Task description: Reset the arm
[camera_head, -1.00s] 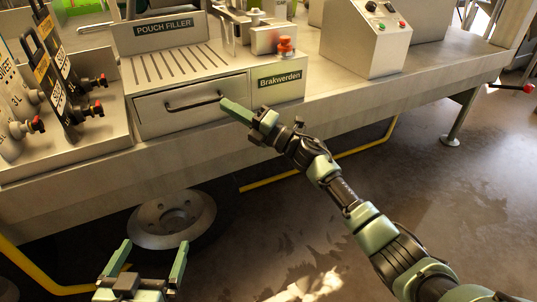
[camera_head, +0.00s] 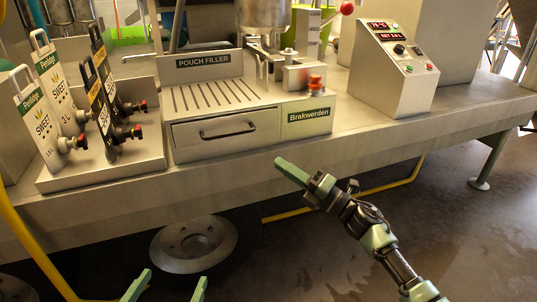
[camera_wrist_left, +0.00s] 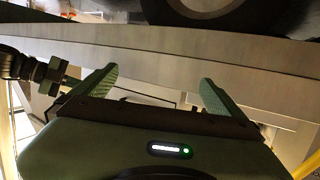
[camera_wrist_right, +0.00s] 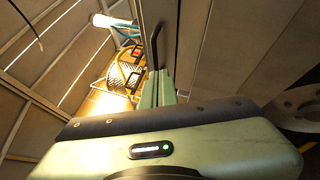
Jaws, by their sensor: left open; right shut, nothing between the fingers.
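My right arm comes in from the lower right in the head view. Its gripper (camera_head: 290,172) is shut and empty, just in front of the trailer counter's edge and below the drawer (camera_head: 226,130). In the right wrist view its fingers (camera_wrist_right: 158,88) are together. My left gripper (camera_head: 170,285) is open and empty at the bottom of the head view, low in front of the trailer; only its fingertips show there. In the left wrist view its two fingers (camera_wrist_left: 155,85) stand wide apart with nothing between them.
The metal counter (camera_head: 300,150) carries the pouch filler (camera_head: 210,70), a control box (camera_head: 395,60) with buttons, and a rack (camera_head: 100,175) with several bag-like pouches. A wheel (camera_head: 194,244) and yellow rails (camera_head: 345,196) are below. The floor at right is open.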

